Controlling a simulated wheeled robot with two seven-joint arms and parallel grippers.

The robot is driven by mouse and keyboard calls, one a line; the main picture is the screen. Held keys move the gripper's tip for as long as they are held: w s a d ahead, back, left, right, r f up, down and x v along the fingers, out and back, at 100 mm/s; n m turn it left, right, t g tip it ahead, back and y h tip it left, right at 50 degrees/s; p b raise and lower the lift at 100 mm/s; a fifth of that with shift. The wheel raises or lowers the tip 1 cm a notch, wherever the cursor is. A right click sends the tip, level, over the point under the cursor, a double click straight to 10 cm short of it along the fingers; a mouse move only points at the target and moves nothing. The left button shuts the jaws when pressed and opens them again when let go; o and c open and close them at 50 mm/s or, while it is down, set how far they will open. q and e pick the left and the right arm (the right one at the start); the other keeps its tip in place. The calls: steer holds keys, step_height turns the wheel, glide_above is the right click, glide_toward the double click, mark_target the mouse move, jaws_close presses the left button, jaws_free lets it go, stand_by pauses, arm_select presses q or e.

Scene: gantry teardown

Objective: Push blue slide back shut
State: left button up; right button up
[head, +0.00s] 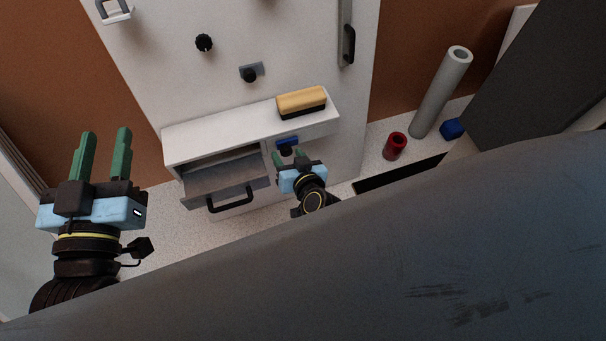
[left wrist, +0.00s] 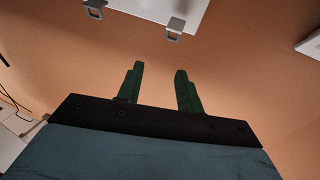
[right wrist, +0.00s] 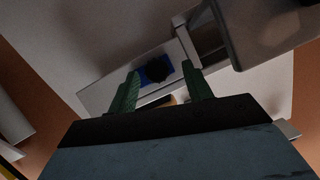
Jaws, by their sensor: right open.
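The blue slide (head: 288,141) sits on the front of the white cabinet, right of the open drawer, with a dark knob on it. In the right wrist view the blue slide (right wrist: 150,76) and its dark knob lie between and beyond the fingers. My right gripper (head: 289,155) is open just in front of the slide; whether it touches is unclear, and it hides the slide's lower part. My left gripper (head: 106,133) is open and empty, well left of the cabinet; the left wrist view shows its fingers (left wrist: 159,70) apart before an orange-brown wall.
An open drawer (head: 225,178) with a black handle juts out left of my right gripper. A yellow-and-black block (head: 301,102) lies on the cabinet top (head: 205,131). A red cylinder (head: 395,146), grey tube (head: 440,92) and blue block (head: 452,128) stand at right.

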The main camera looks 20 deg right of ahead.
arm_select(q)
steer(key=s+a+f+g+y+p, duration=0.2)
steer(key=s+a+f+g, duration=0.1)
steer(key=s+f+g, duration=0.3)
steer(key=s+a+f+n+g+y+p, duration=0.1)
steer(key=s+a+f+g+y+p, duration=0.1)
steer(key=s+f+g, duration=0.4)
step_height(320, 180, down, 4)
steer(key=shift+s+a+r+g+y+p, duration=0.15)
steer(key=shift+s+a+g+y+p, duration=0.25)
steer(key=shift+a+g, duration=0.65)
arm_select(e)
steer(key=v, duration=1.2)
steer(key=shift+s, duration=0.2)
arm_select(q)
steer(key=shift+w, duration=0.1)
